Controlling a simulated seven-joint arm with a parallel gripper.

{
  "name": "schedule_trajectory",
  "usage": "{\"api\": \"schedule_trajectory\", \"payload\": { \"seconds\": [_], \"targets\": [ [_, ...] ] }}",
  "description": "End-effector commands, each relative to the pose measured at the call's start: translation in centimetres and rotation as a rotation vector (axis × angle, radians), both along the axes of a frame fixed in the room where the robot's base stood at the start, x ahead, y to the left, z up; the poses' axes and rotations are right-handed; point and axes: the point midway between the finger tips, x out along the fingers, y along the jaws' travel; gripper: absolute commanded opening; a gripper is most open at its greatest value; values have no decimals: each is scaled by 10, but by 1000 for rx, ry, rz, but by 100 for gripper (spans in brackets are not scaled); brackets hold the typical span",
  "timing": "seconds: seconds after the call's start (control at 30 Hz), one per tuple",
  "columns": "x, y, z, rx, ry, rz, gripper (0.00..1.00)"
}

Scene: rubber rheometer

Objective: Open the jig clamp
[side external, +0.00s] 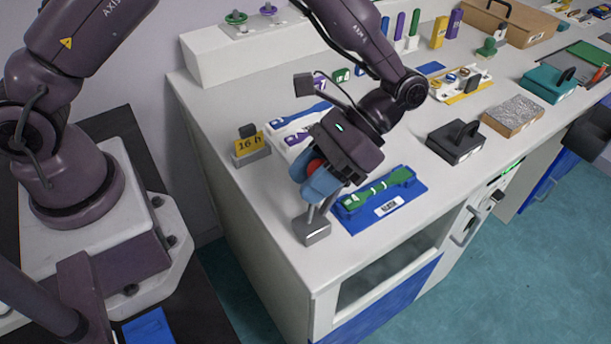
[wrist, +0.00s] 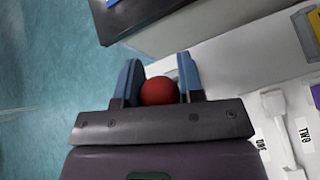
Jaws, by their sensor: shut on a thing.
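The jig clamp (side external: 312,230) is a small grey block near the bench's front left corner in the side external view. A thin stem rises from it toward my gripper (side external: 318,186). A red ball knob (side external: 314,165) shows between the blue fingers, and it is plain in the wrist view (wrist: 159,92). My gripper (wrist: 158,72) is shut on this knob, one finger on each side. The join between knob and stem is hidden behind the fingers, so I cannot tell the lever's full angle.
A green dumbbell-shaped piece (side external: 376,195) lies on a blue mat (side external: 350,222) just right of the clamp. A yellow "16 h" sign (side external: 250,145) stands to the left. A black handled block (side external: 455,145) sits farther right. The bench edge is close to the clamp.

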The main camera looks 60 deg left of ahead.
Motion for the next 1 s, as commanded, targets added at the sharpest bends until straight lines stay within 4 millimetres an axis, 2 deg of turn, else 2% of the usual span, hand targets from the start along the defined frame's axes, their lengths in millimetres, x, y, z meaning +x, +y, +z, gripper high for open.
{"api": "schedule_trajectory", "payload": {
  "seconds": [0.4,0.43,0.5,0.53,0.83,1.0],
  "targets": [
    [5,0,2,-3,-17,5,0],
    [5,0,2,-3,-17,5,40],
    [4,0,2,-2,-15,5,56],
    [4,0,2,-2,-14,5,60],
    [4,0,2,-1,-9,2,60],
    [18,-2,12,-2,-11,3,60]
  ]
}}
